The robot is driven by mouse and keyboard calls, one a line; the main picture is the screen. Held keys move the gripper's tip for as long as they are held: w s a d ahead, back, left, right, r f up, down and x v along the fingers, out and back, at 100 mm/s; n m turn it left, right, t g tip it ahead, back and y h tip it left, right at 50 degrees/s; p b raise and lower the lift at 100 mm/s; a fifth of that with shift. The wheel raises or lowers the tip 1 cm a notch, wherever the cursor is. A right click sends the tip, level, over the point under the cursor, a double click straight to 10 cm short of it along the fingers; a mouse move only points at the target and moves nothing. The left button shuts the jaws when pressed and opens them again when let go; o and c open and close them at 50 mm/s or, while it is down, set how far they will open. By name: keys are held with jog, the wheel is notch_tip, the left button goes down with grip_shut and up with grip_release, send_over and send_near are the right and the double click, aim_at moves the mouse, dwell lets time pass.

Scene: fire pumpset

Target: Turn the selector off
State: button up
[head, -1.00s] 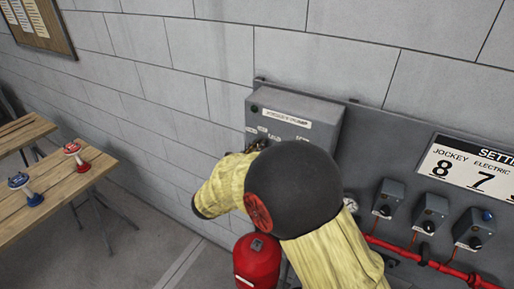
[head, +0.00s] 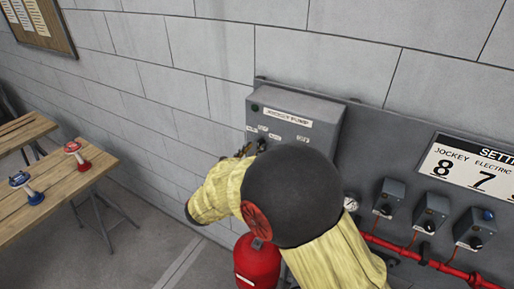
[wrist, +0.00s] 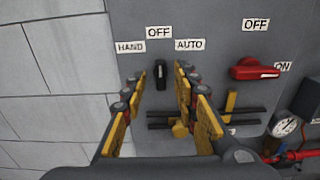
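The selector (wrist: 160,73) is a small black knob on the front of the grey jockey pump box (head: 322,113). In the wrist view its handle stands about upright, in line with the OFF label (wrist: 159,32) above it. The HAND label (wrist: 130,47) is to its left and the AUTO label (wrist: 189,45) to its right. My gripper (wrist: 158,80) is open, with one yellow finger on each side of the knob and visible gaps between. In the head view my arm partly covers the box, and my gripper (head: 243,151) shows at its lower left edge.
A red switch handle (wrist: 255,69) sits right of the selector, with its own OFF and ON labels. A gauge (wrist: 287,126) and red pipe (head: 400,250) are lower right. A red cylinder (head: 257,265) stands below my arm. Wooden tables (head: 60,190) are at left.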

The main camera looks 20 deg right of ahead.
jog(key=v, duration=0.9)
jog(key=shift+s+a, duration=0.15)
jog(key=s+d+f+m+g+y+b, duration=0.2)
jog(key=s+d+f+m+g, duration=0.1)
jog(key=s+f+m+g, duration=0.3)
jog(key=s+d+f+m+g+y+b, duration=0.1)
jog(key=s+d+f+m+g, duration=0.3)
jog(key=s+f, duration=0.45)
jog(key=s+a+f+m+y+b, duration=0.2)
jog(key=s+f+m+y+b, duration=0.2)
jog(key=s+m+y+b, duration=0.25)
jog(key=s+a+f+m+y+b, duration=0.1)
jog(key=s+f+m+y+b, duration=0.2)
jog(key=s+m+b, duration=0.45)
jog(key=d+m+t+b, duration=0.1)
jog(key=d+b, duration=0.1)
jog(key=b, duration=0.2)
jog(key=d+f+m+t+b, duration=0.1)
jog(key=d+m+b, duration=0.1)
jog(key=b, duration=0.3)
jog(key=shift+w+d+f+t, duration=0.1)
jog(key=shift+f+t, duration=0.05)
jog(key=shift+t, duration=0.25)
